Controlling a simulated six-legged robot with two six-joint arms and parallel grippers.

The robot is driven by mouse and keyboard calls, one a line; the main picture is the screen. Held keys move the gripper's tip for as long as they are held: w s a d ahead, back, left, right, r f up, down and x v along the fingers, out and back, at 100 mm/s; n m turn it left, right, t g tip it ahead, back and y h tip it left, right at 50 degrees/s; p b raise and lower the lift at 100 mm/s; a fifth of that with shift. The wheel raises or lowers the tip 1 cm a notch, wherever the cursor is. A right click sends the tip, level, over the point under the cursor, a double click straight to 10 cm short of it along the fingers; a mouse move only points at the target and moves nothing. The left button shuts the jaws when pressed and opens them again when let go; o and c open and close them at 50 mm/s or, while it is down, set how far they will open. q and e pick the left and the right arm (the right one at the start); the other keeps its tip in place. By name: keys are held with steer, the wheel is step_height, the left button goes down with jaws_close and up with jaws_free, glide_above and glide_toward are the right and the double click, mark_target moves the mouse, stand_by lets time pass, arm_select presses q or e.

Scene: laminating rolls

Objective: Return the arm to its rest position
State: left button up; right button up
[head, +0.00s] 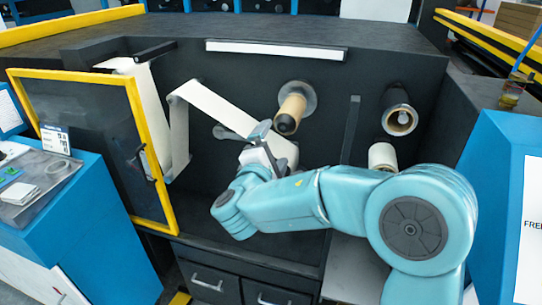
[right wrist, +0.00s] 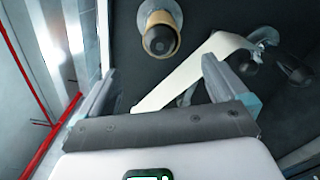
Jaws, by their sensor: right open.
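My right arm (head: 290,203) is teal and reaches in from the right across the front of the dark laminating machine (head: 340,115). My right gripper (head: 268,145) is in front of the machine's back panel, below and left of a brown roll core on a spindle (head: 292,108). In the right wrist view the gripper (right wrist: 158,85) is open, with its two grey fingers wide apart and nothing held between them. The brown core (right wrist: 160,38) shows beyond the fingers there. A white web (right wrist: 195,70) passes behind them. My left gripper is not in view.
A yellow-framed door (head: 165,190) stands open at the left. A dark-sleeved roll (head: 399,115) and a white roll (head: 382,156) are on the panel at the right. Blue cabinets (head: 85,225) flank the machine. Drawers (head: 207,284) are below.

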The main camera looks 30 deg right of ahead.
steer(key=s+a+f+g+y, duration=0.2)
steer(key=s+f+g+y, duration=0.15)
steer(key=f, duration=0.65)
steer(key=s+a+f+g+y, duration=0.2)
steer(key=s+a+f+g, duration=0.15)
steer(key=f, duration=0.65)
steer(key=s+a+f+g+y, duration=0.2)
steer(key=s+f+y, duration=0.15)
steer(key=f, duration=0.75)
steer(key=s+a+f+m+g+y, duration=0.2)
steer(key=s+a+f+m+y, duration=0.6)
steer(key=s+a+f+m, duration=0.5)
steer(key=s+f+m, duration=0.1)
steer(key=s+f, duration=0.1)
steer(key=s, duration=0.1)
steer(key=shift+f+m+y, duration=0.2)
steer(key=shift+m+y, duration=0.1)
